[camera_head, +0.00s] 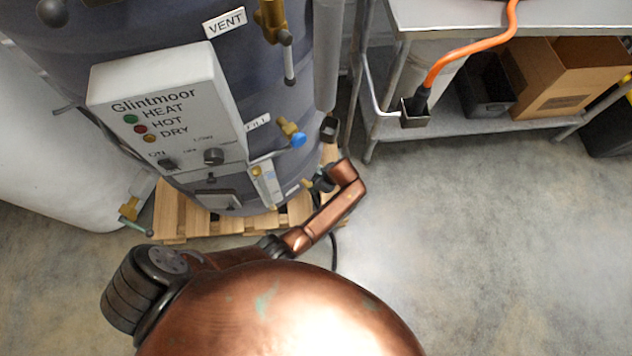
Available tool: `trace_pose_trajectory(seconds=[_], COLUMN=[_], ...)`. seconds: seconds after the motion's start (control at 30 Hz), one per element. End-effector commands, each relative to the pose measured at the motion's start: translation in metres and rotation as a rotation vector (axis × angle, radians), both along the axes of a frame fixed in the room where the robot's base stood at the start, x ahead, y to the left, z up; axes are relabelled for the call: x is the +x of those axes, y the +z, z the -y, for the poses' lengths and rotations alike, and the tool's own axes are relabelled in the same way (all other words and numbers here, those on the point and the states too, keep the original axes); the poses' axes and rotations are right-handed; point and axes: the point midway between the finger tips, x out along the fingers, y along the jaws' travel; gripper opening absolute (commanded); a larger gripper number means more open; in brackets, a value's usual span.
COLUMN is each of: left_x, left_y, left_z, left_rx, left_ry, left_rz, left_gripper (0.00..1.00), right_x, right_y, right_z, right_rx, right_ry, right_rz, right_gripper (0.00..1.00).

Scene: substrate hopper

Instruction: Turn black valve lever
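The grey-blue hopper tank (285,95) stands on a wooden pallet and carries several valves. A brass valve (270,14) at its top has a pale lever (289,65) hanging down with dark ends. A brass valve with a blue cap (298,139) sits lower on the right side. A small brass fitting (307,184) shows near the tank's foot. I cannot tell which part is the black valve lever. My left gripper (321,181) is beside this low fitting; it is small, dark and partly hidden, so its opening and any contact are unclear. My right gripper is out of view.
A grey control box (165,105) juts from the tank front. The pallet (178,215) sticks out below. A metal table (520,12) stands at right, with an orange cable (460,52) and cardboard box (560,75). The concrete floor at right is clear.

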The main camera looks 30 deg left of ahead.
Motion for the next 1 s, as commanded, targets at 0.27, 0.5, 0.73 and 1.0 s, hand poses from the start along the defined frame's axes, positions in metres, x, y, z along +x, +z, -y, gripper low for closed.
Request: trace_pose_trajectory(seconds=[0.27, 0.5, 0.73, 1.0], left_x=[0.0002, 0.0001, 0.0001, 0.0001], left_y=[0.0004, 0.0004, 0.0004, 0.0004], left_z=[-0.0002, -0.0001, 0.0, 0.0], left_rx=[0.0, 0.0, 0.0, 0.0], left_ry=[0.0, 0.0, 0.0, 0.0], left_rz=[0.0, 0.0, 0.0, 0.0], left_gripper=[0.18, 0.02, 0.0, 0.0], right_x=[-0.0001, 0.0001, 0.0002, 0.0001], right_y=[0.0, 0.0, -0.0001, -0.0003], right_z=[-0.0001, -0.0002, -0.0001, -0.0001], right_rx=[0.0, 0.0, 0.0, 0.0], right_ry=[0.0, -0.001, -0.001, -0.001], right_rz=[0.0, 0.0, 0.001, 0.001], right_gripper=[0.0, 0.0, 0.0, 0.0])
